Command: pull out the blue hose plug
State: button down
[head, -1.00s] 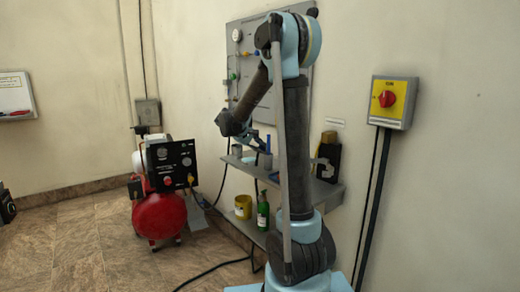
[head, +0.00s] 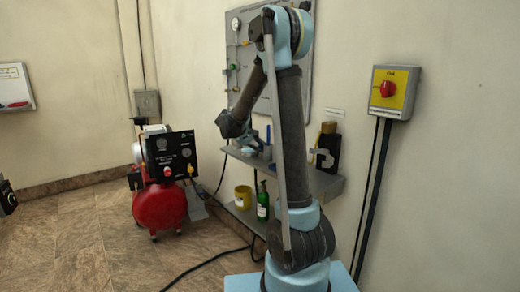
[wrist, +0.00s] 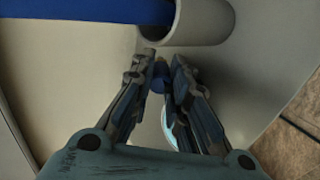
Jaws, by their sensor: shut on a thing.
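In the wrist view the fingers of my gripper (wrist: 163,72) are close together at their tips. A small blue piece (wrist: 158,77) shows between them; it looks like the blue hose plug, but most of it is hidden by the fingers. In the head view my gripper (head: 246,138) is above the wall shelf, in front of the lower part of the wall panel (head: 238,48). The plug cannot be made out in that view.
A grey cylinder (wrist: 205,22) with a thick blue bar (wrist: 85,10) beside it is just beyond the fingertips. The shelf (head: 315,182) holds a black-and-tan item (head: 328,147). A yellow tin (head: 243,197) and green bottle (head: 263,204) stand below. A red compressor (head: 160,206) is at left.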

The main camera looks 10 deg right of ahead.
jog(key=shift+f, duration=0.5)
jog(key=c, duration=1.5)
grip_release()
jog(key=shift+o, duration=0.2)
jog(key=shift+a, duration=0.2)
jog(key=v, duration=1.1)
jog(key=shift+s+r, duration=0.15)
jog(key=shift+r, duration=0.2)
